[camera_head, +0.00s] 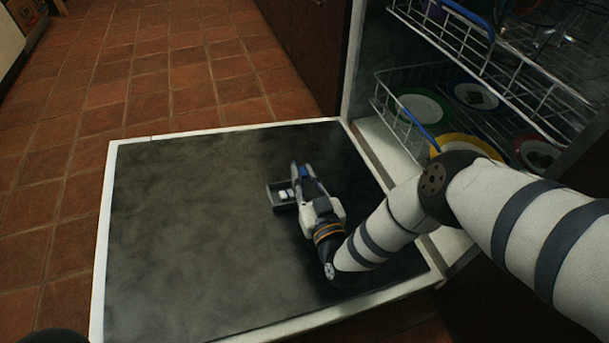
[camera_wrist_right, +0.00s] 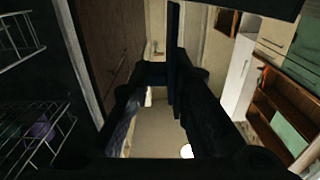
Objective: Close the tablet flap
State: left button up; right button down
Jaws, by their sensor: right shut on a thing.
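The dispenser tray (camera_head: 272,190) is a small dark compartment in the inner face of the lowered dishwasher door, with small pale pieces in it. My right gripper (camera_head: 303,173) is low over the door at the tray's right side. It is shut on the thin dark tablet flap, which shows nearly edge-on in the right wrist view (camera_wrist_right: 174,55). The flap stands up from the door, beside the open tray. In the head view the fingers largely hide the flap. My left gripper is not in view.
The dishwasher door (camera_head: 190,230) lies flat with a pale rim, and most of it is clear. The lower rack (camera_head: 385,105) with several plates and the upper rack (camera_head: 520,75) are at the right. Tiled floor (camera_head: 190,70) lies beyond the door.

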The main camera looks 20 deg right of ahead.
jog(key=a+n+p, duration=0.1)
jog(key=n, duration=0.1)
jog(key=shift+a+r+n, duration=0.1)
jog(key=shift+a+n, duration=0.05)
jog(key=shift+n, duration=0.25)
jog(key=shift+a+f+n, duration=0.15)
jog(key=shift+a+n, duration=0.35)
jog(key=shift+n, duration=0.55)
jog(key=shift+a+f+n, duration=0.15)
jog(key=shift+a+n, duration=0.3)
jog(key=shift+n, duration=0.6)
jog(key=c, duration=1.6)
grip_release()
jog(key=shift+s, duration=0.1)
jog(key=s, duration=1.2)
jog(key=shift+d, duration=0.15)
